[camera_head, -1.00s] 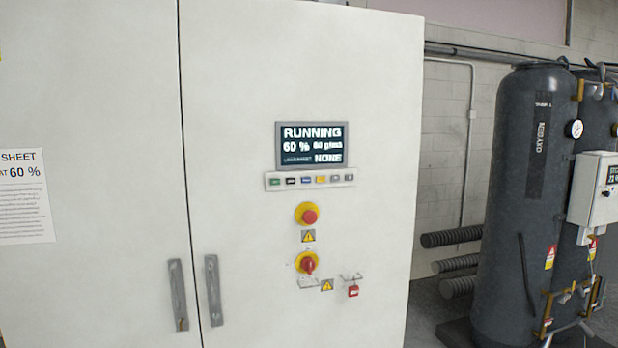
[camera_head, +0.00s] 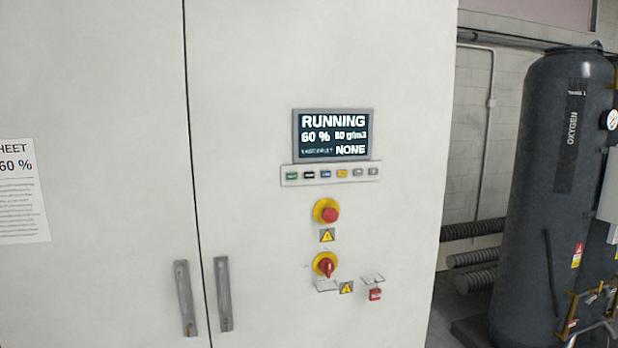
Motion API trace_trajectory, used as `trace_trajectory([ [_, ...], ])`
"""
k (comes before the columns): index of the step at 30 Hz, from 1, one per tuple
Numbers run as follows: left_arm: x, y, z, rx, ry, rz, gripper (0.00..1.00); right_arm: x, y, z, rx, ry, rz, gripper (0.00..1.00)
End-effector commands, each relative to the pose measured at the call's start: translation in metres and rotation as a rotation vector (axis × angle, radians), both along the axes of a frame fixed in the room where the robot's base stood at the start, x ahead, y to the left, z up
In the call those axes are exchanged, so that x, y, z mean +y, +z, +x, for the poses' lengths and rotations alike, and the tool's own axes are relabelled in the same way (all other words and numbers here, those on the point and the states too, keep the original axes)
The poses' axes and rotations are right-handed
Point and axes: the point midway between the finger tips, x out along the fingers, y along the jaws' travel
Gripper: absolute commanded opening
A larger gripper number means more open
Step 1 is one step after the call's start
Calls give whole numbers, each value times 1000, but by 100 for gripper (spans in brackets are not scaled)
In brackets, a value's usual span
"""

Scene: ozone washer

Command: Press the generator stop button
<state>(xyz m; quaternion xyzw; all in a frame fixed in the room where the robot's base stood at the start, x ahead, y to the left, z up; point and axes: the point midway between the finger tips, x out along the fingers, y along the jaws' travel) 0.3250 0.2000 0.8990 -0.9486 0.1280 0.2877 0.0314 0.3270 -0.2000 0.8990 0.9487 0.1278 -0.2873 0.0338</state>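The generator cabinet (camera_head: 260,120) is tall and white with two doors. Its display (camera_head: 332,135) reads RUNNING, 60 %, 80 g/m3 and NONE. Below it a button strip (camera_head: 330,173) carries several small buttons: a green one (camera_head: 292,175) at the left, then a black one (camera_head: 309,174), a blue one (camera_head: 326,174), a yellow one (camera_head: 342,173) and grey ones. Their labels are too small to read. Below are a red mushroom button (camera_head: 330,214) on a yellow base and a red rotary switch (camera_head: 325,267) on yellow. Neither gripper is in view.
Two vertical handles (camera_head: 223,294) sit low by the door seam. A red padlock (camera_head: 375,294) hangs right of the rotary switch. A paper sheet (camera_head: 18,190) is on the left door. A dark oxygen tank (camera_head: 555,190) and ribbed pipes (camera_head: 474,258) stand to the right.

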Motion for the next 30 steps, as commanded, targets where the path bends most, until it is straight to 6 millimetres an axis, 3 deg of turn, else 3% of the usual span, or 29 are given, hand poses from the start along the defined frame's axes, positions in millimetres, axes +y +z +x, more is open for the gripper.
trace_trajectory([
  [1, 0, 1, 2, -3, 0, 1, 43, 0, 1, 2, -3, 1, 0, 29],
  [5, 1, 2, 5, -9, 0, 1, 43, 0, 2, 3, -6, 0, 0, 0],
  [30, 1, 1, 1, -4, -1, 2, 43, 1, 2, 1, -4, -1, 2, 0],
])
